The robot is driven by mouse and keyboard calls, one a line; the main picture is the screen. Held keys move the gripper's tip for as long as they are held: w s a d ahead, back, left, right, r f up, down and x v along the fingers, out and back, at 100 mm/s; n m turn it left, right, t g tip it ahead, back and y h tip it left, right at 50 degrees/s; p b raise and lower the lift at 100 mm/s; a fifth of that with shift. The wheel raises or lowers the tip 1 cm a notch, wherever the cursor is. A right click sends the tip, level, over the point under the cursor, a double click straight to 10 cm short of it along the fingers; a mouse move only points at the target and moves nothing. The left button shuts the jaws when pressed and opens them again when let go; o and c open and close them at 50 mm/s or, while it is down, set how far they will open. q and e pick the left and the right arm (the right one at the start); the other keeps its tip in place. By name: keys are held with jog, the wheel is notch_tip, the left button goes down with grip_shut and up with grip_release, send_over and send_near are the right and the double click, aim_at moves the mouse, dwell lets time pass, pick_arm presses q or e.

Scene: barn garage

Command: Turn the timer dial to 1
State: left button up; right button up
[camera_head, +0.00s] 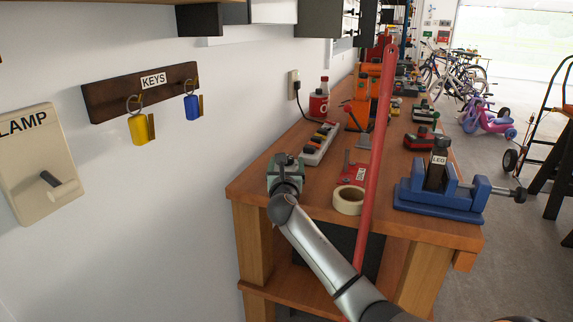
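No timer dial can be made out clearly. A beige wall panel marked LAMP (32,150), with a dark lever (60,186) ending in a pale tip, is at the far left. One silver arm of mine comes in from the lower right, so I take it as my right. Its grey-green gripper (287,164) is over the near left corner of the wooden workbench (265,165), close to the white wall. It hides part of the bench edge, and its fingers are too small to read. My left gripper does not show.
A KEYS rack (143,90) holds yellow and blue keys. On the bench are a power strip (320,146), a tape roll (348,201), a blue vise (440,197) and a red bottle (319,104). A long red bar (377,140) rises in front. Bicycles stand at the back right.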

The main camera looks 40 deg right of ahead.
jog(key=shift+w+d, duration=0.45)
jog(key=shift+w, duration=0.05)
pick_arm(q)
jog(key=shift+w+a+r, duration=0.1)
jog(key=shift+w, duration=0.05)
pick_arm(e)
jog(key=shift+w+d, duration=0.1)
